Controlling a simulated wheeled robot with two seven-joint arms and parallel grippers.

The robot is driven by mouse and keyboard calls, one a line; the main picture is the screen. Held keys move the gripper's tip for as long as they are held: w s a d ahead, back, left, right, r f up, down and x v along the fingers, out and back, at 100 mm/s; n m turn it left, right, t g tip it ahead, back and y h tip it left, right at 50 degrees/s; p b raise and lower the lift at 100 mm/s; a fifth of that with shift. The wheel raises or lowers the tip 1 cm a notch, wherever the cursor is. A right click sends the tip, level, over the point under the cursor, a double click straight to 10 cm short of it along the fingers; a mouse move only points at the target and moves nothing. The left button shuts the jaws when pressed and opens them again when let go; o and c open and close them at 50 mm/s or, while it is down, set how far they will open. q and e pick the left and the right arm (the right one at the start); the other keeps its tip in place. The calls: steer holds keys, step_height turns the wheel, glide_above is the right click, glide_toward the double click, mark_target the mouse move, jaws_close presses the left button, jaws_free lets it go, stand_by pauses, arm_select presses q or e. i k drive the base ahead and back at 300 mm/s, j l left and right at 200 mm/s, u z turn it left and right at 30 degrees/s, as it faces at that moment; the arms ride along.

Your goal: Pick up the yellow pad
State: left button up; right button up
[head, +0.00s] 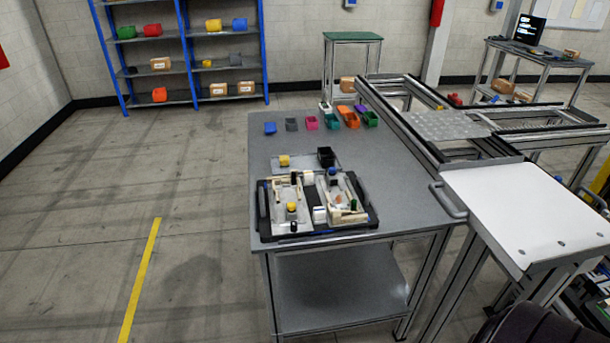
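Two small yellow things show on the grey table (400,190). One yellow block-like piece (284,160) is on a flat grey plate (304,165) behind the black-rimmed pallet. A rounder yellow piece (292,206) is inside the pallet (262,212), at its left part, just above a dark piece. Both are too small for me to tell which is the yellow pad. Neither of my grippers is in view.
A black bin (326,157) stands behind the pallet. Several coloured bins, including a blue one (270,128), line the table's back. A white-topped stand (525,210) and conveyor frame (400,110) border the right side. Floor left of the table is clear.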

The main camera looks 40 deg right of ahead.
mark_target(284, 160)
steer(key=i+j+z, duration=0.15)
steer(key=i, duration=0.3)
steer(key=i+j+z, duration=0.15)
steer(key=i+j, duration=0.15)
steer(key=i, duration=0.15)
steer(key=i+j+z, duration=0.15)
steer(key=i+j, duration=0.15)
steer(key=i, duration=0.1)
